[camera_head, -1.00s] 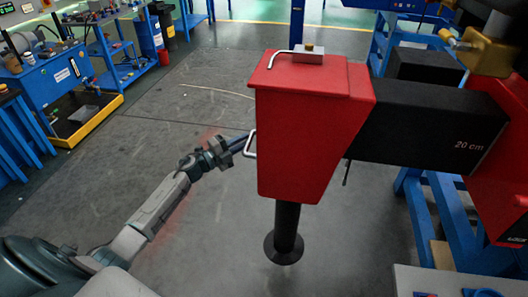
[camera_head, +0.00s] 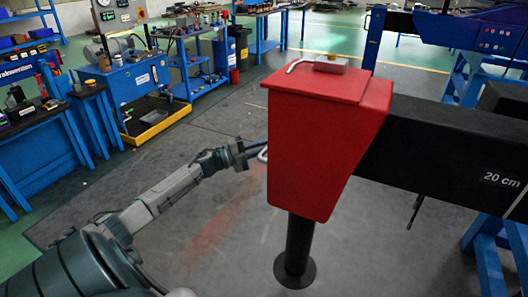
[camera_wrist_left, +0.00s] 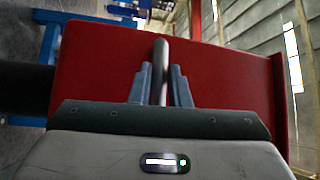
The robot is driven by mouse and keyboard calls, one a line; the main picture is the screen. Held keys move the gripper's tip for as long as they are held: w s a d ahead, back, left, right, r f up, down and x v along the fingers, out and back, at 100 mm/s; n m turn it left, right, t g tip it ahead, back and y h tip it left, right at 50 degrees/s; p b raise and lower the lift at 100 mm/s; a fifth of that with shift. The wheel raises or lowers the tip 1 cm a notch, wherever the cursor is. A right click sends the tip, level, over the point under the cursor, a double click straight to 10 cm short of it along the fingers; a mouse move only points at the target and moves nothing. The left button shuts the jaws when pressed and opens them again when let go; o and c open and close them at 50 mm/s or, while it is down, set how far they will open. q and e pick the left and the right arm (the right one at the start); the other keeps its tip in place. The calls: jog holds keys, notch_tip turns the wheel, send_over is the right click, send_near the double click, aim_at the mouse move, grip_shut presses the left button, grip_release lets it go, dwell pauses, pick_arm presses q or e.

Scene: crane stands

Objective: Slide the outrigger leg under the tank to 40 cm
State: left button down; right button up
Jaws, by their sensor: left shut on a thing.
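The outrigger leg is a red housing (camera_head: 318,145) with a black foot (camera_head: 296,262) below it. It sits at the left end of a black beam (camera_head: 435,145) marked "20 cm" near the right edge. My left gripper (camera_head: 256,151) is at the housing's left side, shut on its metal handle (camera_head: 263,154). In the left wrist view the handle (camera_wrist_left: 161,60) stands between the two fingers (camera_wrist_left: 160,85), with the red housing (camera_wrist_left: 95,70) behind. The tank is not clearly identifiable. My right gripper is not in view.
A metal lever and block (camera_head: 322,65) sit on top of the housing. Blue trestles (camera_head: 490,255) stand under the beam at right. A blue workbench (camera_head: 125,85) with a yellow tray (camera_head: 158,122) is at the back left.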

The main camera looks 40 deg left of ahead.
pick_arm(q)
jog(key=shift+w+r, duration=0.1)
jog(key=shift+r, duration=0.4)
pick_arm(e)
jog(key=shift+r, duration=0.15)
pick_arm(q)
jog(key=c, duration=1.4)
grip_release()
jog(key=shift+d, duration=0.15)
jog(key=shift+o, duration=0.2)
jog(key=shift+d, duration=0.15)
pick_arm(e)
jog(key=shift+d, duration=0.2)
pick_arm(q)
jog(key=shift+f, duration=0.1)
